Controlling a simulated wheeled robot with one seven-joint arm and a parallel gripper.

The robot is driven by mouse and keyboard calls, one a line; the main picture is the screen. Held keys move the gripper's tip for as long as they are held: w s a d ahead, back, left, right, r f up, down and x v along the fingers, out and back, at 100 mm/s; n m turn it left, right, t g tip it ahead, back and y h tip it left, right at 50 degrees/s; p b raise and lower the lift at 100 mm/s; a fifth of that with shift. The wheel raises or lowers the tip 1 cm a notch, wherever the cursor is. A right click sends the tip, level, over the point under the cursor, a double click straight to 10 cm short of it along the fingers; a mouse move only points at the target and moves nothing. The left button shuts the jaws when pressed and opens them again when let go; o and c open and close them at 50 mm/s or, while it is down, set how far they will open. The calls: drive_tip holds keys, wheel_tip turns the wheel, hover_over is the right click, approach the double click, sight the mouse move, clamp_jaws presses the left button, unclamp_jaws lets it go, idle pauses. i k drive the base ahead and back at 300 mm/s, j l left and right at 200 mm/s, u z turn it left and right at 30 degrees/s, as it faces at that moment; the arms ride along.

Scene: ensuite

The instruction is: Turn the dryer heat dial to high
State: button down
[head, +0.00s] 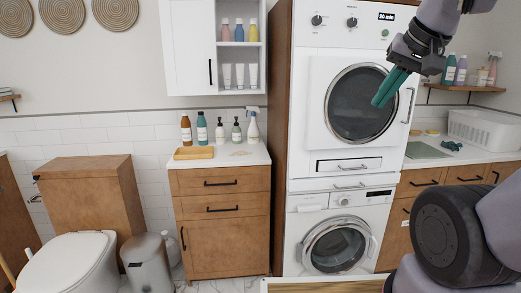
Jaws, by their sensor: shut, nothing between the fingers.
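The dryer (308,100) is the white upper machine, stacked on a front-loading washer (293,235). Its top panel carries two dark dials, a left dial (316,20) and a right dial (352,22), a display reading "30 min" (386,16) and a green button (385,33). The dial markings are too small to read, so I cannot tell which is the heat dial or its setting. My gripper (382,101), with teal fingers, is shut and empty. It appears in front of the right side of the round dryer door (357,103), lower than the dials and to their right.
A wooden cabinet (221,215) with bottles on top stands left of the machines. A white wall cabinet (188,45) hangs above it. A counter with a white basket (485,128) is at the right. A toilet (70,262) and bin (147,262) are at the left.

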sight(317, 21)
drive_tip(key=l+u, duration=0.1)
drive_tip(key=l, duration=0.5)
drive_tip(key=k+l, duration=0.15)
drive_tip(key=l, duration=0.5)
drive_tip(key=l+u, duration=0.15)
drive_tip(key=l, duration=0.45)
drive_tip(key=k, duration=0.05)
